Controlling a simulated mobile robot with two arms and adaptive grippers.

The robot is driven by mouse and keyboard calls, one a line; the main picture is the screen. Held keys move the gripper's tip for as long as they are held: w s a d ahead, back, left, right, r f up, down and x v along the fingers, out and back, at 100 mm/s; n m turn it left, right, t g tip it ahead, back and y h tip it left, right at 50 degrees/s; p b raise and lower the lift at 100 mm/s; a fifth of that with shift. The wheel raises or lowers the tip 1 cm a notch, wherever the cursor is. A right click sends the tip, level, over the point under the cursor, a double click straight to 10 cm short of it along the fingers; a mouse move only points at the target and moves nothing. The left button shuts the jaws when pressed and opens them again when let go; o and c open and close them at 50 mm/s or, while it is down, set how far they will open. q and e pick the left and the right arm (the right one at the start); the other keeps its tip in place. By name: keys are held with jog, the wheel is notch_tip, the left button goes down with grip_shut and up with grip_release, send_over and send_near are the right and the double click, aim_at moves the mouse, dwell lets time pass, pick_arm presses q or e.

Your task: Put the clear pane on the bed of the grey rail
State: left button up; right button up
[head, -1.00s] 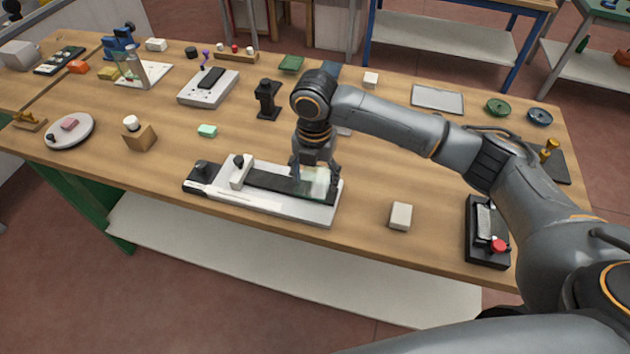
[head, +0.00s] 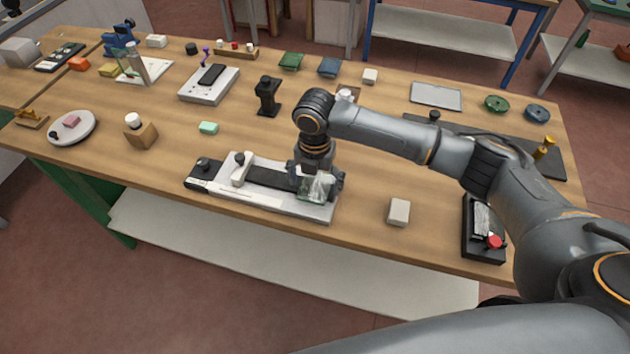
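The grey rail (head: 235,197) lies near the table's front edge, a long pale base with a dark bed (head: 268,178) along it. A pale block with a black knob stands across its left part. My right gripper (head: 318,183) points down over the rail's right end, its fingers around the clear pane (head: 312,190). It looks shut on the pane, which stands out toward the viewer. The pane's lower edge is at or just above the rail; I cannot tell whether it touches. The fingers hide the bed's right end. My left gripper is not in view.
A beige block (head: 399,211) and a black device with a red knob (head: 483,230) stand right of the rail. A green block (head: 208,128), a wooden block (head: 140,135) and a black stand (head: 267,97) are behind it. Bare wood lies between the rail and beige block.

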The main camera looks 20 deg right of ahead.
aim_at(315, 187)
notch_tip(315, 187, up, 12)
jog(key=b, duration=0.3)
jog(key=shift+r, duration=0.2)
dwell(0.6)
